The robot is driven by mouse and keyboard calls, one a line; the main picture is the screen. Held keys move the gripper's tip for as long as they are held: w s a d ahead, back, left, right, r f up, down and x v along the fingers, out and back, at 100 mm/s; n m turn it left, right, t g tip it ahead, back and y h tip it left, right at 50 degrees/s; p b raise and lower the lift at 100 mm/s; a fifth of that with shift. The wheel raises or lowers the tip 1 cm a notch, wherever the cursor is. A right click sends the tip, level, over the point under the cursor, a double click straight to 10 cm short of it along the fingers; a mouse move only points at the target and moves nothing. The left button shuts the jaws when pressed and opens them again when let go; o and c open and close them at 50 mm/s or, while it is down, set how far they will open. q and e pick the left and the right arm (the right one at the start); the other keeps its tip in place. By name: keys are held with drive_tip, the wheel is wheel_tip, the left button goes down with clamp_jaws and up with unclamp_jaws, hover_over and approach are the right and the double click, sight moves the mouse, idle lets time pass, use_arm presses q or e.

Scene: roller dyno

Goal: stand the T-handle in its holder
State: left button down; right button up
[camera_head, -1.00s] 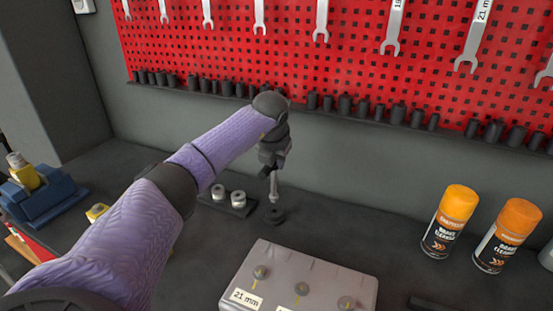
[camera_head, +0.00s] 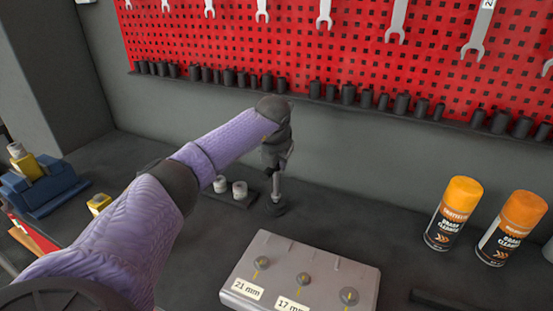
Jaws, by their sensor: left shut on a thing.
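My left gripper (camera_head: 274,166) is shut on the T-handle, above the back part of the bench. The T-handle's metal shaft (camera_head: 276,187) points down, nearly upright. Its upper part is hidden by the gripper. The dark round holder (camera_head: 277,208) stands on the bench straight below. The shaft's lower end meets the middle of the holder in the picture; I cannot tell how deep it sits. My right gripper is not in view.
A small rack with two metal sockets (camera_head: 240,189) sits just left of the holder. A grey block labelled 21 mm and 17 mm (camera_head: 325,267) lies in front. Two orange-capped spray cans (camera_head: 452,213) stand at right. The red tool wall (camera_head: 350,60) rises behind.

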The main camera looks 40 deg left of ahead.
use_arm(q)
drive_tip(key=shift+f+b, duration=0.45)
drive_tip(key=shift+f, duration=0.3)
unclamp_jaws()
idle(0.5)
idle(0.4)
drive_tip(key=shift+p+v, duration=3.5)
drive_tip(key=shift+p, duration=0.4)
